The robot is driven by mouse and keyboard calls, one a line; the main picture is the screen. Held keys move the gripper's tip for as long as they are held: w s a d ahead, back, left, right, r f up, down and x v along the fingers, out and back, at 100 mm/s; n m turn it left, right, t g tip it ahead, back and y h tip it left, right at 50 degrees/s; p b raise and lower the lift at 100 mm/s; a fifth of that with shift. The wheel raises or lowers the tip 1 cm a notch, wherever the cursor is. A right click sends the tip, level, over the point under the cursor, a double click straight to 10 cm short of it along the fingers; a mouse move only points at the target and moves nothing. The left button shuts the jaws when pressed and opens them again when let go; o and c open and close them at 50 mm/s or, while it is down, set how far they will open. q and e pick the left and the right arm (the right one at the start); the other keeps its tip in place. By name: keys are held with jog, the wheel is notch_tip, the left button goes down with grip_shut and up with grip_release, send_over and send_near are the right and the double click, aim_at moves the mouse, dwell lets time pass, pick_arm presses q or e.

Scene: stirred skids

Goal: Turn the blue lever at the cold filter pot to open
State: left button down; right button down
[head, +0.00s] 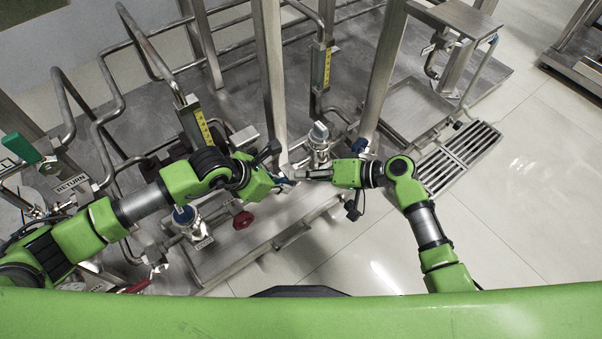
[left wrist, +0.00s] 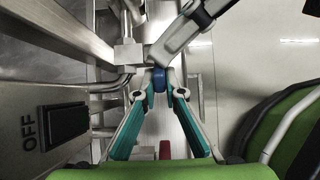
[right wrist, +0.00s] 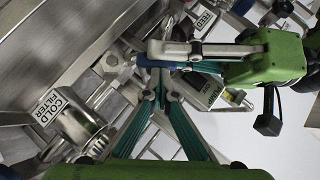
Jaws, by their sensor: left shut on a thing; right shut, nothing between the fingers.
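The cold filter pot (right wrist: 75,118), a metal cylinder with a COLD FILTER label, shows at the left of the right wrist view. The blue lever (left wrist: 159,78) is between my left fingertips in the left wrist view; a bit of blue also shows at the fingertips in the head view. My left gripper (head: 286,181) is shut on it. My right gripper (head: 308,175) is shut and empty, its tips close to the left gripper's; I cannot tell if they touch. In the right wrist view its teal fingers (right wrist: 160,92) meet beside the left gripper's fingers (right wrist: 172,56). The fingers hide most of the lever.
A red knob (head: 243,220) sits below my left gripper. Another small metal pot (head: 319,145) stands just above the grippers. Steel posts (head: 272,75) and pipes crowd the skid behind.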

pick_arm(q)
jog(key=c, duration=2.1)
grip_release()
jog(key=shift+d, duration=0.1)
jog(key=shift+c, duration=0.2)
pick_arm(e)
jog(key=shift+s+a+f, duration=0.3)
pick_arm(q)
jog(key=shift+r, duration=0.1)
